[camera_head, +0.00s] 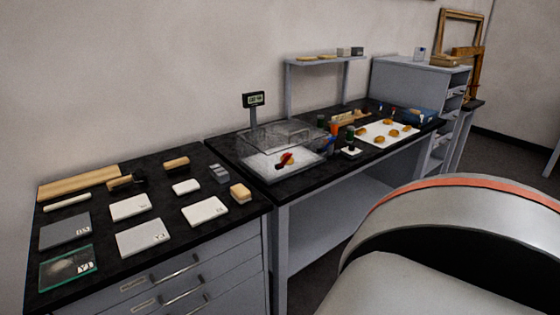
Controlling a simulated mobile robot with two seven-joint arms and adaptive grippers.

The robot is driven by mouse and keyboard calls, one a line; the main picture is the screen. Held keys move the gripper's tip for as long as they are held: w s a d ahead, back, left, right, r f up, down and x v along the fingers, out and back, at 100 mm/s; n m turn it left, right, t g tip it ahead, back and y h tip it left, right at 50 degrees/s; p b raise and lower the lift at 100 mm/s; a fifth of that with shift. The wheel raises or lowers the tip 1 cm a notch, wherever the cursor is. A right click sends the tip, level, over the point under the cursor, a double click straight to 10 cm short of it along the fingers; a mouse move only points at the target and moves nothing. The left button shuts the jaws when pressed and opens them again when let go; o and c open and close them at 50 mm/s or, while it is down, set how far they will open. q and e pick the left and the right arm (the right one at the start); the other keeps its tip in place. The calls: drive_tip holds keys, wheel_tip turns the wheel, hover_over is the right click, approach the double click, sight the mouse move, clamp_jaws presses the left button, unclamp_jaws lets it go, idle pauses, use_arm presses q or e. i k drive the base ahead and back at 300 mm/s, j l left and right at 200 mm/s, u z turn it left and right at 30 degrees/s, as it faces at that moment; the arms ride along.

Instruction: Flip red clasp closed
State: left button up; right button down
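A small red part (284,158), which looks like the red clasp, shows at the front of a clear-walled case (258,139) on the black bench. The case has a pale floor (262,164). A small yellowish thing lies right by the red part. The red part is too small to tell whether it is flipped open or closed, or whether it sits on the wall or inside. Neither of my grippers is in view.
A scale display (253,99) stands behind the case. A white sheet with several golden pieces (387,123) lies to the right. The left counter (92,191) holds several labelled plates, blocks and brushes. A shelf (318,61) stands behind. A large pale rounded shape blocks the lower right.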

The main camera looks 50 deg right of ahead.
sight(287, 156)
drive_tip(key=z, duration=1.75)
